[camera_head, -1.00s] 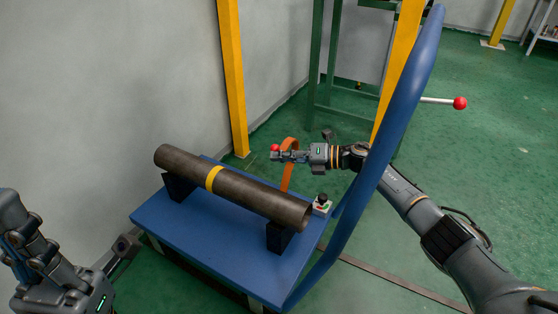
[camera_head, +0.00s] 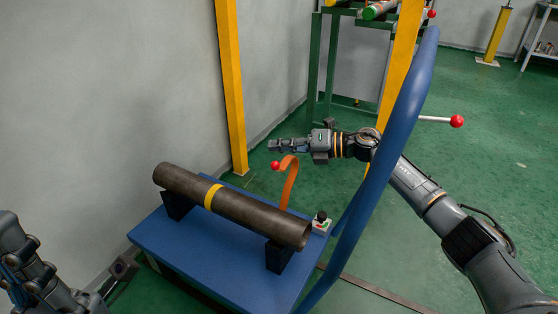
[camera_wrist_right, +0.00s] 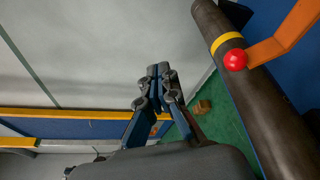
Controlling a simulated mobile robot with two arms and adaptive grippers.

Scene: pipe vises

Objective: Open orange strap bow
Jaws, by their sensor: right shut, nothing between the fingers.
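The orange strap bow (camera_head: 290,182) stands up from the blue cart on the far side of the pipe, its top curving left to a red ball knob (camera_head: 275,166). In the right wrist view the orange strap (camera_wrist_right: 290,33) and red knob (camera_wrist_right: 235,60) are at the upper right, in front of the pipe. My right gripper (camera_head: 271,146) is shut and empty, just above the knob in the head view and apart from the strap in the wrist view (camera_wrist_right: 158,72). My left arm shows at the lower left; its fingertips are not clearly visible.
A dark pipe (camera_head: 245,213) with a yellow band rests on black supports on the blue cart (camera_head: 205,257). A small control box (camera_head: 321,224) sits at the cart's right corner. The blue handle rail (camera_head: 385,160) crosses in front of my right arm. A yellow post (camera_head: 231,90) stands behind.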

